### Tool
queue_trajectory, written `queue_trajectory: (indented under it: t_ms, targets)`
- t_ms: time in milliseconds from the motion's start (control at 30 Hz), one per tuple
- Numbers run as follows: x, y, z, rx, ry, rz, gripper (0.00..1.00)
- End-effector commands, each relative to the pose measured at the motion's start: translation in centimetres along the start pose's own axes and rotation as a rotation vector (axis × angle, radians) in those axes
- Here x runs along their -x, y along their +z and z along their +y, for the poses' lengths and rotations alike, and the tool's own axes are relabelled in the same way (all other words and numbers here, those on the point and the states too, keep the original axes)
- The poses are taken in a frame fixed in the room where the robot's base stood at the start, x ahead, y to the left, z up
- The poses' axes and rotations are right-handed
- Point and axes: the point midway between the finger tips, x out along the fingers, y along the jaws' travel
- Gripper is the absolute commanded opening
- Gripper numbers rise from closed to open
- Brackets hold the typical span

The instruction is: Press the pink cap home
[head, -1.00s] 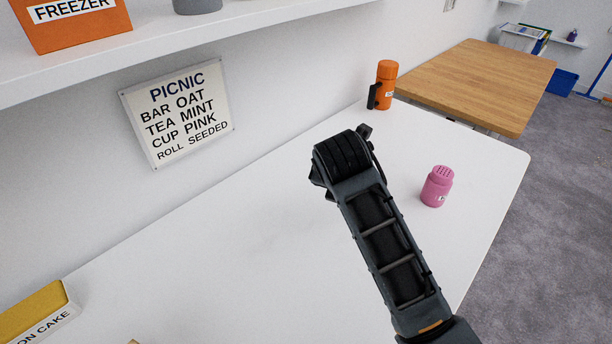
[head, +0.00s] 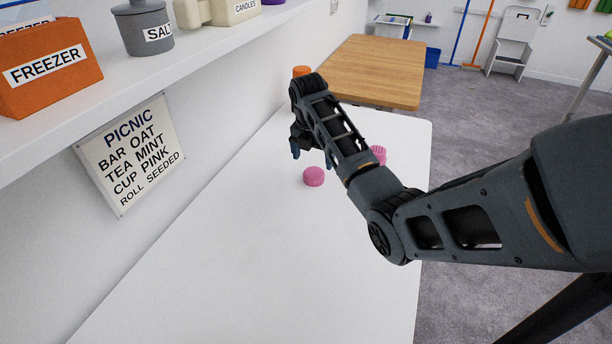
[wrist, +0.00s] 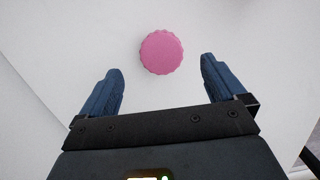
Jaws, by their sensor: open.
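The round pink cap (head: 313,176) lies on the white table, apart from the pink bottle. The wrist view shows it from above as a ridged disc (wrist: 161,52), ahead of and between the lines of my fingers. The pink bottle (head: 379,154) stands on the table to the right of the cap, mostly hidden behind my arm. My gripper (head: 311,157) is open and empty, with blue fingers pointing down just behind the cap. In the wrist view, my gripper (wrist: 160,68) has its fingers spread wider than the cap, with nothing between them.
The white table (head: 240,250) is clear in front. An orange bottle (head: 302,71) stands at its far end, partly hidden by my arm. A wall shelf (head: 190,60) on the left holds a freezer box (head: 50,65) and a salt jar (head: 143,28). A wooden table (head: 370,75) is beyond.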

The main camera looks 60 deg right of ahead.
Motion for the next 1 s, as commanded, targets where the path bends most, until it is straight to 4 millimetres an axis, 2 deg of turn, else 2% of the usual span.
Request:
queue_trajectory:
  t_ms: [167, 400, 533, 733, 1000]
  targets:
    - [-1.7, -0.2, -0.1, 0.001, -0.002, 0.001, 0.97]
    - [-5.1, -0.5, -0.1, 0.001, -0.002, 0.0, 0.97]
    - [-5.8, -0.5, -0.1, 0.001, 0.0, -0.001, 0.97]
    - [-5.9, -0.5, -0.1, 0.001, 0.001, -0.002, 0.97]
    - [-5.9, -0.5, -0.1, 0.001, 0.001, -0.002, 0.72]
